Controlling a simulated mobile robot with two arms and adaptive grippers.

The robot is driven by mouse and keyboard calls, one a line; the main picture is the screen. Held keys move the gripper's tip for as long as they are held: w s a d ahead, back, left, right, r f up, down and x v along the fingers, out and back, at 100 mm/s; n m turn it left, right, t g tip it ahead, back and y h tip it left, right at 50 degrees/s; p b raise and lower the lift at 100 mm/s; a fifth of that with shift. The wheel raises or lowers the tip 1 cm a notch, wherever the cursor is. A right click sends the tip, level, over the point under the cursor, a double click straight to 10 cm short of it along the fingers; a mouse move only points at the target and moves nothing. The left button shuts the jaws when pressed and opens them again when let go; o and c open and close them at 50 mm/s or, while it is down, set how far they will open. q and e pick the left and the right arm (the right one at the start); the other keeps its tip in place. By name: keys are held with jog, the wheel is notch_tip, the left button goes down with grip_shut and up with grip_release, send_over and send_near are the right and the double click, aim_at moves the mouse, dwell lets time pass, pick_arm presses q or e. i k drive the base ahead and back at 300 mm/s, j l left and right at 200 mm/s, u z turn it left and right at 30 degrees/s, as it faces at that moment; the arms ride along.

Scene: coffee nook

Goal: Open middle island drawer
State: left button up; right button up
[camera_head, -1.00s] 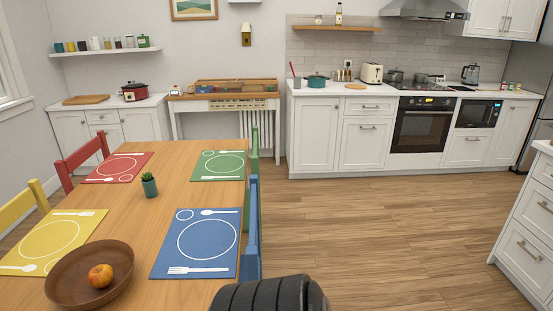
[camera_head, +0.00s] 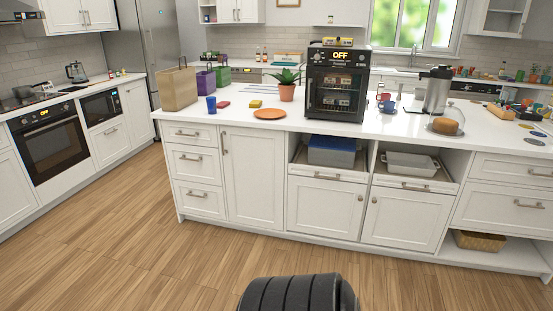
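The white kitchen island (camera_head: 250,200) stands ahead of me. At its left end is a stack of three drawers with metal bar handles: a top drawer (camera_head: 188,133), a middle drawer (camera_head: 195,163) and a bottom drawer (camera_head: 199,198). All three look shut. At the island's right end are two wider drawers, an upper one (camera_head: 512,170) and a lower one (camera_head: 500,215), and both look shut. Neither of my grippers is in view.
An open bay holds a blue-grey bin (camera_head: 331,151), and another holds grey trays (camera_head: 408,164). A basket (camera_head: 480,240) sits on a low shelf. The countertop carries paper bags (camera_head: 178,88), a plant (camera_head: 286,88) and a small oven (camera_head: 337,85). The wooden floor (camera_head: 130,250) before the island is clear.

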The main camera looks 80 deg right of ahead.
aim_at(196, 164)
jog(key=z, duration=2)
jog(key=i+j, duration=0.15)
jog(key=i, duration=0.3)
jog(key=u, duration=0.05)
